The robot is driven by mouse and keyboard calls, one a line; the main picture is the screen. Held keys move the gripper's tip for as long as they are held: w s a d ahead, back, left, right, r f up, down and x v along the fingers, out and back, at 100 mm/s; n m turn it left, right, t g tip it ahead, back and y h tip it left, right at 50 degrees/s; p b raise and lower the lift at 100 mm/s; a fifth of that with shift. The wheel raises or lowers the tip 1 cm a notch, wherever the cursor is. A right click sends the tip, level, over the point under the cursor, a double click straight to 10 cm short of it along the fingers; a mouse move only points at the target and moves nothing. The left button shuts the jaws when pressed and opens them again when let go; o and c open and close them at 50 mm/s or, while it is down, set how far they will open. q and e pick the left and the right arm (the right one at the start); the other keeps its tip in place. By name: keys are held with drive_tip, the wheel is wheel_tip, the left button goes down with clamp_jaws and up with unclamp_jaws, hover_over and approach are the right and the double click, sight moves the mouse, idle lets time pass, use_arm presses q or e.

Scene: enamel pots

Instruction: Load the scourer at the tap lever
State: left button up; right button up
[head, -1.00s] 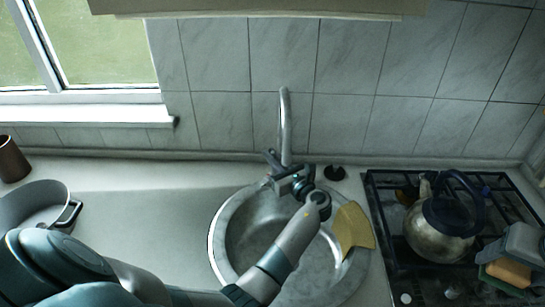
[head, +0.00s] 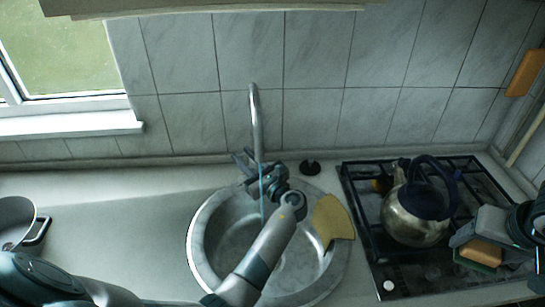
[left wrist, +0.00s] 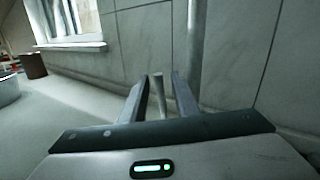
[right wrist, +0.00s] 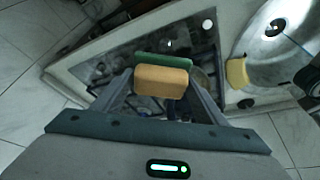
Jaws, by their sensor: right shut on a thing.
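The scourer (head: 482,253), an orange sponge with a green side, is held in my right gripper (head: 468,242) over the right front of the hob. It also shows between the fingers in the right wrist view (right wrist: 161,82). My left gripper (head: 250,165) is at the base of the tap (head: 256,120). In the left wrist view, its two fingers stand apart on either side of the thin tap lever (left wrist: 158,92), with gaps visible. A thin blue water stream (head: 262,190) falls from the spout into the sink. The lever is partly hidden in the head view.
The round steel sink (head: 200,240) has a yellow cloth (head: 331,221) over its right rim. A kettle (head: 412,217) stands on the black hob (head: 362,230). A dark plug (head: 310,167) lies behind the sink. A pan (head: 14,222) stands at left; the counter between is clear.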

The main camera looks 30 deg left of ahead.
idle(0.3)
use_arm(q)
drive_tip(key=shift+s+d, duration=0.25)
drive_tip(key=shift+d, duration=0.3)
use_arm(e)
drive_tip(key=shift+r, duration=0.25)
wheel_tip(320, 180, up, 2)
drive_tip(key=p, duration=0.2)
drive_tip(key=shift+p, duration=0.3)
drive_tip(key=shift+r, duration=0.15)
use_arm(q)
drive_tip(key=v, duration=1)
drive_tip(key=shift+d+f, duration=0.15)
drive_tip(key=shift+d, duration=0.25)
drive_tip(key=shift+s, duration=0.1)
